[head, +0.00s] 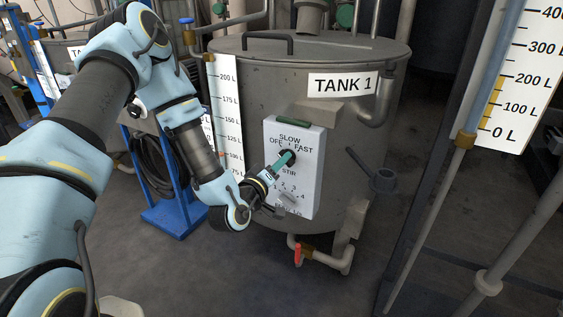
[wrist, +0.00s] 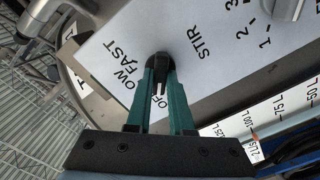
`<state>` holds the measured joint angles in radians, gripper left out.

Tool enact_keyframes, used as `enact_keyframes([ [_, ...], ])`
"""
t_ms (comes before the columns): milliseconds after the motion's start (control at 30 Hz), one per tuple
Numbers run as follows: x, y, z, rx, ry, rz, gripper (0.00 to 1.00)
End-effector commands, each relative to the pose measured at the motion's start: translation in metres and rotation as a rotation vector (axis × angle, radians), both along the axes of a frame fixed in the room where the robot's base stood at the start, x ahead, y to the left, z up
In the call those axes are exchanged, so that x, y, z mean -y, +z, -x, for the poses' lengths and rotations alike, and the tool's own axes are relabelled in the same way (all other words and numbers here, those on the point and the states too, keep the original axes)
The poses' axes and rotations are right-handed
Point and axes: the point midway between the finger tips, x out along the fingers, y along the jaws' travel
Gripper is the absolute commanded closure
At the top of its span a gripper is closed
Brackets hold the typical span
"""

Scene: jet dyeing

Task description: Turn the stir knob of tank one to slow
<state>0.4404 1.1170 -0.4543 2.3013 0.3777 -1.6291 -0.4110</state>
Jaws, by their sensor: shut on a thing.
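Tank one (head: 350,118) is a grey metal tank labelled TANK 1. A white control panel (head: 309,180) is on its front and also fills much of the wrist view (wrist: 200,22). The black stir knob (head: 290,154) sits at the panel's upper part, with OFF to its left, SLOW above, FAST to its right and STIR below. My gripper (head: 287,159) has its teal fingers shut on the knob. The knob (wrist: 161,58) also shows between the fingertips (wrist: 160,72) in the wrist view. Its pointer is largely hidden, so I cannot tell its setting.
Below the stir knob is a second dial (head: 289,198) marked with numbers. A grey lever valve (head: 383,180) stands right of the panel, and a red-handled valve (head: 298,254) sits under the tank. A level scale (head: 226,110) stands left of the panel. Open floor lies in front.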

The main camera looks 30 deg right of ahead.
Motion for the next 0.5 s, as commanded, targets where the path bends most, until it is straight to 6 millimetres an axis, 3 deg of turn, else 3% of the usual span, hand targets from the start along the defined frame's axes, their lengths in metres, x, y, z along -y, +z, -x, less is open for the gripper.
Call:
enact_keyframes([
  [500,0.0002,-0.0021,0.0007,0.194,-0.001,-0.107,1.0],
])
